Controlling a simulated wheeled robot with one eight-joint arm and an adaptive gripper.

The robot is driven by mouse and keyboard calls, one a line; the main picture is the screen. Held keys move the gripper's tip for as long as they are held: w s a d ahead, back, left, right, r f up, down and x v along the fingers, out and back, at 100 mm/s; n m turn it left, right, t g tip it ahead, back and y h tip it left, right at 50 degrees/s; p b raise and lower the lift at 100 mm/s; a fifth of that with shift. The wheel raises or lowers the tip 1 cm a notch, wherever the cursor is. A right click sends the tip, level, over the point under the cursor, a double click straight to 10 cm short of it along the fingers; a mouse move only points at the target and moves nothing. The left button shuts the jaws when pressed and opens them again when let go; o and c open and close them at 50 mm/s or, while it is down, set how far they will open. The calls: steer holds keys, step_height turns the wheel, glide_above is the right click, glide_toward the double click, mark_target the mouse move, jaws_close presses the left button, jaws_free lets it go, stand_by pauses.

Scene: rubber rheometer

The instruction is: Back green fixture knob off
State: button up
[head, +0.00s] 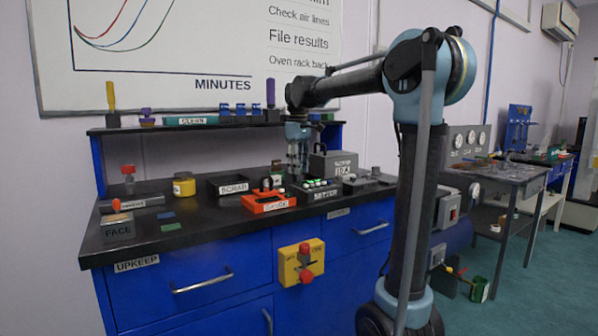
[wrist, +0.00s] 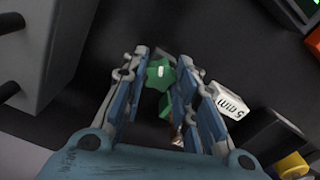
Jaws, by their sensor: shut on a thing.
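The green fixture knob (wrist: 161,74) is a star-shaped knob with a small white mark on top. In the wrist view it sits between the fingertips of my gripper (wrist: 161,68), which is shut on it. A second green piece, lower down between the fingers, shows just below the knob. In the head view my gripper (head: 298,160) points down at the back of the black bench, and I cannot make out the knob there. The fixture under the knob is mostly hidden by the fingers.
A white block marked 5 mm (wrist: 229,101) lies close beside the right finger. A grey box (head: 333,165) stands close by on the bench. An orange tray (head: 268,204) and the scrap tray (head: 234,187) are to the left. A yellow jar (head: 184,186) stands further left.

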steer(key=shift+d+n, duration=0.15)
steer(key=shift+n, duration=0.35)
steer(key=n, duration=0.2)
steer(key=shift+n, duration=0.4)
steer(key=shift+w+n, duration=0.1)
steer(key=shift+n, duration=0.8)
steer(key=shift+n, duration=2.3)
